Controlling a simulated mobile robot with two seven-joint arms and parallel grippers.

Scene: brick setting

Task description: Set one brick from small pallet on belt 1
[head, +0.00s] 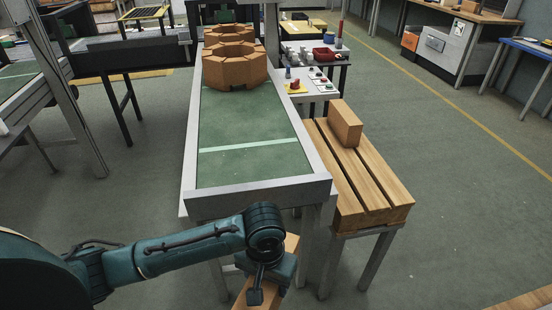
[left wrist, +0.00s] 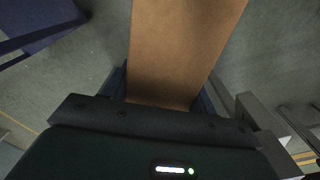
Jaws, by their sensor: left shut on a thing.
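My left gripper (head: 265,278) is shut on a brown brick (head: 292,246) in front of the near end of the belt, to the left of the pallet. The held brick (left wrist: 180,50) fills the middle of the left wrist view, between the fingers. The green belt (head: 245,120) has a pale line across it and a bare near half. Brown bricks (head: 233,70) stand in ring-shaped stacks on its far half. The small wooden pallet (head: 375,190) stands on legs right of the belt, with one brick (head: 345,122) at its far end. My right gripper is not in view.
The belt's grey end frame (head: 262,197) is close to my left arm. Open floor lies to the right.

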